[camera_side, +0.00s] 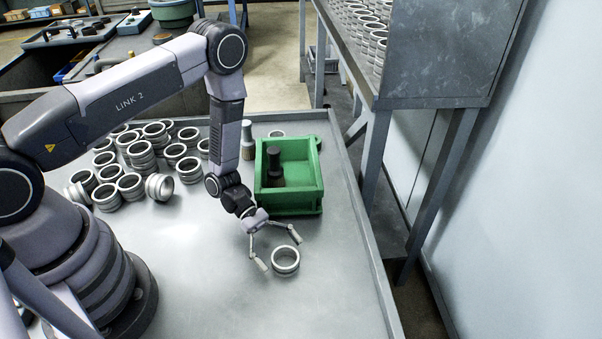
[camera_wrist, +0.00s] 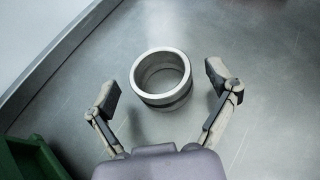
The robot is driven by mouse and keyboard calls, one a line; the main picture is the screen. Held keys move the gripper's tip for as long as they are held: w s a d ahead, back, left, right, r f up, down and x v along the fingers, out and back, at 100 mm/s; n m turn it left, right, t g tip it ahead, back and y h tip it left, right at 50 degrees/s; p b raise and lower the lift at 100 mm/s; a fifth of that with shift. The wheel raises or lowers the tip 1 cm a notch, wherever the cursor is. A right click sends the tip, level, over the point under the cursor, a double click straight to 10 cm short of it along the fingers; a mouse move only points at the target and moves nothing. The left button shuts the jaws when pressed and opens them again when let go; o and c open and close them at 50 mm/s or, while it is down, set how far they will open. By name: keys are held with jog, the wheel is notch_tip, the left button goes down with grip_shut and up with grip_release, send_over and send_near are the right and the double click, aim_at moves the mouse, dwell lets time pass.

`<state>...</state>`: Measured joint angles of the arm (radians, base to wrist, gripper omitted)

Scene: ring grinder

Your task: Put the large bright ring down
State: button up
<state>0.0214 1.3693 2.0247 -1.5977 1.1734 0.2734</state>
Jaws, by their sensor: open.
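The large bright ring (camera_side: 285,261) rests on the grey metal table, to the front of the green bin. In the wrist view the ring (camera_wrist: 161,92) lies flat with its opening up, ahead of and between the two fingers. My gripper (camera_side: 277,252) is open, with its fingers spread wide on either side of the ring. In the wrist view my gripper (camera_wrist: 160,87) shows a clear gap between each finger and the ring, and it holds nothing.
A green bin (camera_side: 317,183) with dark parts in it stands just behind my gripper. Many rings (camera_side: 130,185) are heaped at the left, some stacked. The table's raised edge (camera_side: 368,240) runs along the right. The table front (camera_side: 220,290) is clear.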

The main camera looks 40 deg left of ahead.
jog(key=v, duration=0.5)
jog(key=shift+a+r, duration=0.15)
jog(key=shift+a, duration=0.1)
jog(key=shift+w+a+r, duration=0.1)
jog(key=shift+a+r, duration=0.15)
jog(key=s+a+r+m+y, duration=0.15)
jog(key=r+m, duration=0.25)
jog(key=r, duration=0.4)
jog(key=a+r+m+g+y, duration=0.1)
jog(key=r+m+y, duration=0.2)
jog(key=r, duration=0.5)
jog(key=s+a+r+m+y, duration=0.15)
jog(key=r+m, duration=0.25)
jog(key=r, duration=0.4)
jog(key=s+a+r+m+t+y, duration=0.5)
jog(key=s+a+r+t+y, duration=0.2)
jog(key=s+r, duration=0.5)
jog(key=shift+a+r+m+t+y, duration=0.3)
jog(key=shift+a+r+m+t, duration=0.15)
jog(key=shift+a+r, duration=0.5)
